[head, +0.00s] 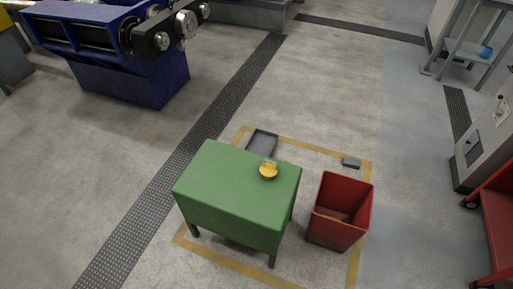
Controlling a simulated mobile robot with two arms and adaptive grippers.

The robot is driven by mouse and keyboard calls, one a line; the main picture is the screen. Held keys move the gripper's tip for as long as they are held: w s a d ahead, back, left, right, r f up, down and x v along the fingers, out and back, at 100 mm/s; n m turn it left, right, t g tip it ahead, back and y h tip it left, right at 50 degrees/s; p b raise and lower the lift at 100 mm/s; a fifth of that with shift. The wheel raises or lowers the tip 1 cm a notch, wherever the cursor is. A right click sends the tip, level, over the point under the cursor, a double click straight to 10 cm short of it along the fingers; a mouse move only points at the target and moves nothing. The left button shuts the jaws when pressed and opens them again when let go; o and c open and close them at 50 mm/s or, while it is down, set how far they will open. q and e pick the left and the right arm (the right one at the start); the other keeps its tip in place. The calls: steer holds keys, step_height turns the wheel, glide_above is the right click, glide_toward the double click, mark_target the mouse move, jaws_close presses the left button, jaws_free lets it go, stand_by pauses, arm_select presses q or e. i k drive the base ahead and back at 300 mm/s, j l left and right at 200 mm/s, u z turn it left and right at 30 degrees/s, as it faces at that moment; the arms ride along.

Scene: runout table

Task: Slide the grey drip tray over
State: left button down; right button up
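A grey tray (262,143), shallow and rectangular with a raised rim, lies on the floor just beyond the far edge of a green table (235,190). The table hides its near end. It sits at the far left part of a yellow floor outline. Neither of my grippers shows in the head view.
A round yellow object (268,171) sits near the table's far right edge. An open red bin (340,212) stands right of the table. A small grey block (351,162) lies behind the bin. Blue machinery (125,75) stands at upper left; floor beyond the tray is clear.

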mark_target(263, 142)
steer(key=i+j+u, duration=0.25)
steer(key=j+u, duration=0.2)
steer(key=j, duration=0.25)
steer(key=i+j+u, duration=0.3)
steer(key=j+u, duration=0.15)
steer(key=j, duration=0.15)
steer(key=i+j+u, duration=0.9)
steer(key=i+z, duration=0.4)
steer(key=i+j+z, duration=0.15)
steer(key=i+z, duration=0.25)
steer(key=i, duration=0.2)
steer(key=i+l+z, duration=0.25)
steer(key=z, duration=0.15)
steer(key=i+l+z, duration=0.15)
steer(key=i+z, duration=1.1)
steer(key=i+j+z, duration=0.25)
steer(key=z, duration=0.15)
